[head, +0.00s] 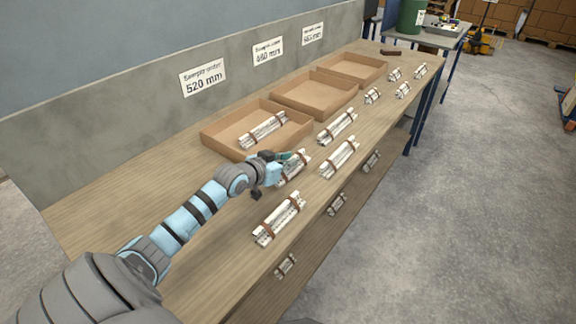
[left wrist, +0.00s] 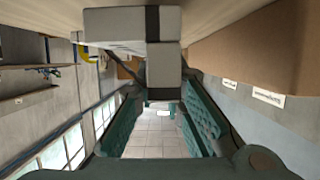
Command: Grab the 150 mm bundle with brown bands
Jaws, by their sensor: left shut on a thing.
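My left gripper (head: 284,160) is shut on a pale bundle with brown bands (head: 294,168), just in front of the near cardboard tray. The gripper hides part of this bundle. In the left wrist view the bundle's pale bars with a dark band (left wrist: 135,26) fill the top middle, at the fingers of my left gripper (left wrist: 165,103). I cannot tell whether the bundle touches the table. Similar brown-banded bundles lie nearby: one nearer (head: 279,218), one to the right (head: 338,157) and one farther back (head: 337,126). No bundle's length can be read. My right gripper is not in view.
A bundle (head: 263,131) lies in the near tray (head: 223,143). The middle tray (head: 290,101) and far tray (head: 341,72) look empty. Several smaller bundles lie at the table's far end, and others on a lower shelf. A wall (head: 120,110) with signs stands behind.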

